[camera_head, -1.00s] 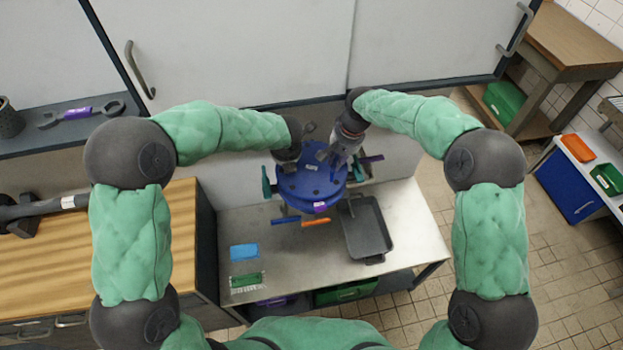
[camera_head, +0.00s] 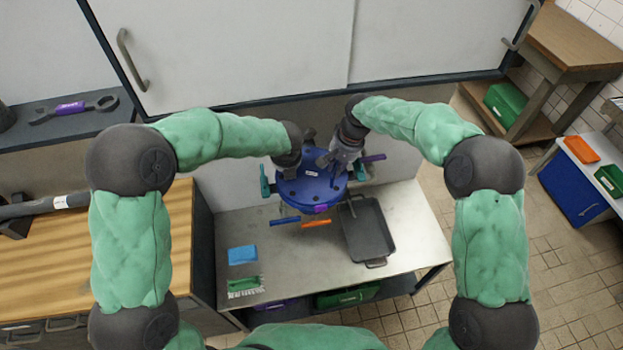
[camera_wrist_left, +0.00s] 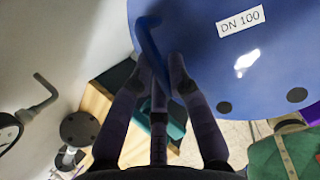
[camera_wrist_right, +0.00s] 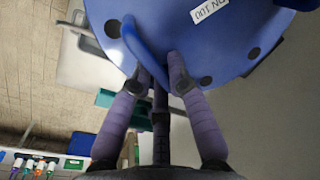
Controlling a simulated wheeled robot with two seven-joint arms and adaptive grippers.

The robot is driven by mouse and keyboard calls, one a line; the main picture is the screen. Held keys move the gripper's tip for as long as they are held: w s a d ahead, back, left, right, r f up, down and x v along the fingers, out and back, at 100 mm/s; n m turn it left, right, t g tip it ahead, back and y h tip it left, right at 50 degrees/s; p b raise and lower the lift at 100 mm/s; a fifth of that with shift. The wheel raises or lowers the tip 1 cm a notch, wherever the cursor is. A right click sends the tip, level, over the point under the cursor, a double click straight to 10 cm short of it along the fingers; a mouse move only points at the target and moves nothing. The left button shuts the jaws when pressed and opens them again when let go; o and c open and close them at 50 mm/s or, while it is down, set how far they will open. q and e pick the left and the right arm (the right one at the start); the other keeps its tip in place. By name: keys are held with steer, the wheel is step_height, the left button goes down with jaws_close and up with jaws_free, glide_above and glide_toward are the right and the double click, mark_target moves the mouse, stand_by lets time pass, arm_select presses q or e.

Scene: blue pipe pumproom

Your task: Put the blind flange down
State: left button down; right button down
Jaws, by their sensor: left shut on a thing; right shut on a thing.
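The blind flange (camera_head: 312,192) is a blue disc with bolt holes and a white "DN 100" label, seen in the left wrist view (camera_wrist_left: 205,50) and the right wrist view (camera_wrist_right: 225,50). My left gripper (camera_head: 289,172) is shut on a curved blue handle at the flange's left side. My right gripper (camera_head: 332,164) is shut on another handle at its right side. The flange appears above the back of the metal table (camera_head: 300,262). The disc hides what lies directly under it, so I cannot tell whether it touches anything.
A dark grey tray (camera_head: 368,234) lies right of the flange. Blue (camera_head: 285,221) and orange (camera_head: 316,222) handles show in front of it. A blue pack (camera_head: 242,255) and green item (camera_head: 245,284) lie at front left. White cabinets (camera_head: 240,50) stand behind; the table's front middle is clear.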

arm_select(q)
steer(key=shift+f, duration=0.15)
arm_select(e)
steer(key=shift+f, duration=0.15)
arm_select(q)
steer(key=c, duration=1.2)
jaws_free()
arm_select(e)
steer(key=c, duration=1.2)
jaws_free()
arm_select(q)
steer(key=v, duration=1.2)
arm_select(e)
steer(key=r, duration=0.4)
steer(key=d+r, duration=0.1)
steer(key=r, duration=0.3)
steer(key=d+r, duration=0.1)
steer(key=r, duration=0.2)
steer(key=shift+s+d+r, duration=0.15)
steer(key=shift+s+r, duration=0.15)
steer(key=shift+r, duration=0.1)
